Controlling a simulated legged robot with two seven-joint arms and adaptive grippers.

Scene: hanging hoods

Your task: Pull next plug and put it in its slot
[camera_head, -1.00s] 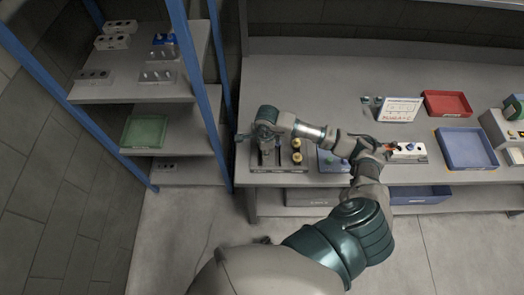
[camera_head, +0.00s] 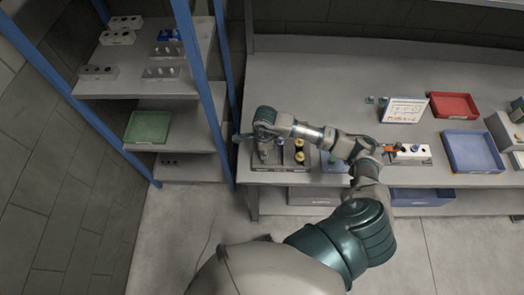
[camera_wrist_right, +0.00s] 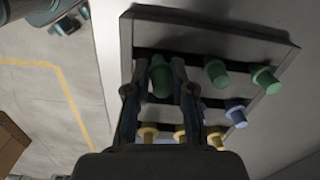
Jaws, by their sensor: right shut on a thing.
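My right gripper (camera_wrist_right: 159,82) is shut on a green plug (camera_wrist_right: 160,76) at the left end of the top row of a grey plug rack, in the right wrist view. I cannot tell whether that plug is seated or lifted. The rack (camera_wrist_right: 285,80) also holds two more green plugs (camera_wrist_right: 215,73), blue plugs (camera_wrist_right: 236,112) and yellow plugs (camera_wrist_right: 216,138); the fingers hide part of the lower rows. In the head view, the right gripper (camera_head: 266,152) points down at the rack, where yellow plugs (camera_head: 299,157) show. My left gripper is not in view.
A white slotted block (camera_head: 412,158) stands right of my arm on the bench. A shelf with blue posts (camera_head: 199,75) stands close left, holding a green tray (camera_head: 148,127).

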